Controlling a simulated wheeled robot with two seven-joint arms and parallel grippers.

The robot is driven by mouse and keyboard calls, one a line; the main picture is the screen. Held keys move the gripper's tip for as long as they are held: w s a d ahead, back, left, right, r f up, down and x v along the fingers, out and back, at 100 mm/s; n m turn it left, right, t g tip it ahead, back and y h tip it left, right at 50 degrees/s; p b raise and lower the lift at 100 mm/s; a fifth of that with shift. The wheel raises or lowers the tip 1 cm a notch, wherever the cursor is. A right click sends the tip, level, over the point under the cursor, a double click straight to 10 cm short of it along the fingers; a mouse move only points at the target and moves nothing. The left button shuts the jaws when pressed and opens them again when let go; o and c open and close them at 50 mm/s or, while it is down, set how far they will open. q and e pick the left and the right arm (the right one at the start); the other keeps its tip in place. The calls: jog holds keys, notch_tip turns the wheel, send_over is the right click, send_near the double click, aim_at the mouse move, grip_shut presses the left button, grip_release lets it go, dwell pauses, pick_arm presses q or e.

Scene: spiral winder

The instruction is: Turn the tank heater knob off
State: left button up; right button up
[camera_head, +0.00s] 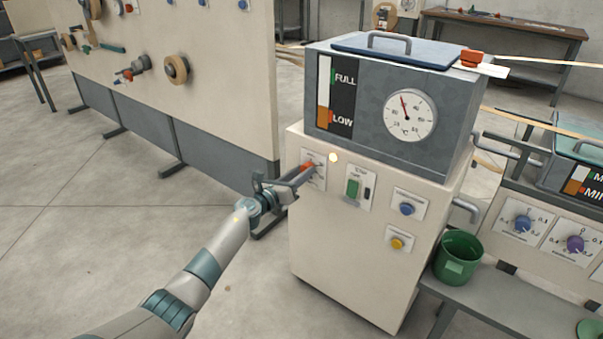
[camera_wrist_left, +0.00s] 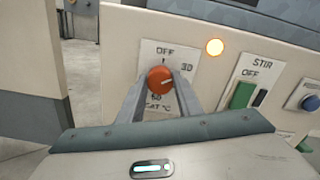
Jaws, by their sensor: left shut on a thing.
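The tank heater knob (camera_wrist_left: 160,79) is a round orange-red knob on a white plate on the cabinet front. The plate (camera_wrist_left: 175,55) reads OFF at the top and 30 to the upper right, with 60 below. The knob's pale mark points roughly to the right, away from OFF. My left gripper (camera_wrist_left: 160,86) is shut on the knob, one finger on each side. In the head view my left gripper (camera_head: 305,170) reaches the plate from the left and hides most of the knob. My right gripper is not in view.
An amber lamp (camera_head: 333,157) glows beside the plate. The green stir switch (camera_head: 352,187), blue button (camera_head: 406,209) and yellow button (camera_head: 397,243) are to the right. The tank (camera_head: 456,105) with its dial (camera_head: 410,114) stands above. A grey-and-cream panel (camera_head: 220,120) stands left.

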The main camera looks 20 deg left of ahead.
pick_arm(q)
jog(key=n+p, duration=0.3)
jog(key=n, duration=0.8)
jog(key=shift+a+f+n+p, duration=0.1)
jog(key=shift+f+n+p, duration=0.05)
jog(key=shift+n+p, duration=0.15)
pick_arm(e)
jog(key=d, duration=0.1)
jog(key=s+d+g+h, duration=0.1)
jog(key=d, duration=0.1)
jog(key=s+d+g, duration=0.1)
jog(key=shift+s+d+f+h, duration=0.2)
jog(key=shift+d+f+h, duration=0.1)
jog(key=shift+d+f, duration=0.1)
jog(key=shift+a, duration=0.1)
pick_arm(q)
jog(key=o, duration=1)
jog(key=shift+o, duration=0.2)
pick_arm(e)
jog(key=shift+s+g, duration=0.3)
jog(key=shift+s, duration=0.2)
pick_arm(q)
jog(key=shift+s, duration=0.1)
